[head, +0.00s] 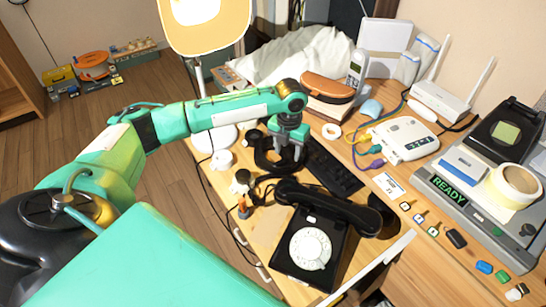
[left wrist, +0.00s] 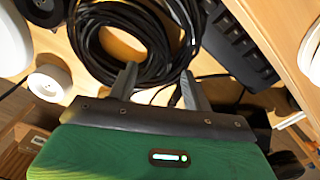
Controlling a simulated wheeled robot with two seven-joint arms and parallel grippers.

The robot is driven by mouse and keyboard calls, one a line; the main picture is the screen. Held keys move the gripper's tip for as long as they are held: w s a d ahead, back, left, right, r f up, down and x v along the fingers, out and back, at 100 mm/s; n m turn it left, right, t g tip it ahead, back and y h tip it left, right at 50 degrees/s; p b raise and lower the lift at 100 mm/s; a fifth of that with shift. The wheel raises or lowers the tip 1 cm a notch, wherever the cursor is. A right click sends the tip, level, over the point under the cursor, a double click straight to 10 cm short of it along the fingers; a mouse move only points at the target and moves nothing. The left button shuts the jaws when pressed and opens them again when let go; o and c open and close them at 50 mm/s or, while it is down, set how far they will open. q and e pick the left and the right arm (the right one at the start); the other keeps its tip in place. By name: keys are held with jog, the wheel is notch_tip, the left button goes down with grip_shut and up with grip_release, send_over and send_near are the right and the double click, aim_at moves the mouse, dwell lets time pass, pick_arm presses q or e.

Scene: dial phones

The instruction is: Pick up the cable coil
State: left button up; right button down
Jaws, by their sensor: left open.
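The black cable coil (head: 263,158) lies on the wooden desk, left of the keyboard, partly hidden by my left gripper. In the left wrist view the coil (left wrist: 154,36) is a thick bundle of black loops just beyond the fingers. My left gripper (head: 288,152) is over the coil's right side, pointing down. In the left wrist view the gripper (left wrist: 158,70) is open, its two fingers apart at the coil's near edge. Whether the fingers touch the cable I cannot tell. My right gripper is not in view.
A black keyboard (head: 333,170) lies right of the coil. A black rotary phone (head: 299,267) stands nearer the desk's front. A lamp (head: 222,139) stands behind left. A white roll (left wrist: 50,83) sits close by the gripper. Thin cables cross the desk.

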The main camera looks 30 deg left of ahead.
aim_at(286, 160)
pick_arm(q)
notch_tip(286, 160, down, 5)
jog(key=shift+s+a+r, duration=0.1)
jog(key=shift+a+r, duration=0.05)
jog(key=shift+r, duration=0.05)
jog(key=shift+f, duration=0.3)
jog(key=c, duration=1)
jog(key=shift+r, duration=0.1)
grip_shut()
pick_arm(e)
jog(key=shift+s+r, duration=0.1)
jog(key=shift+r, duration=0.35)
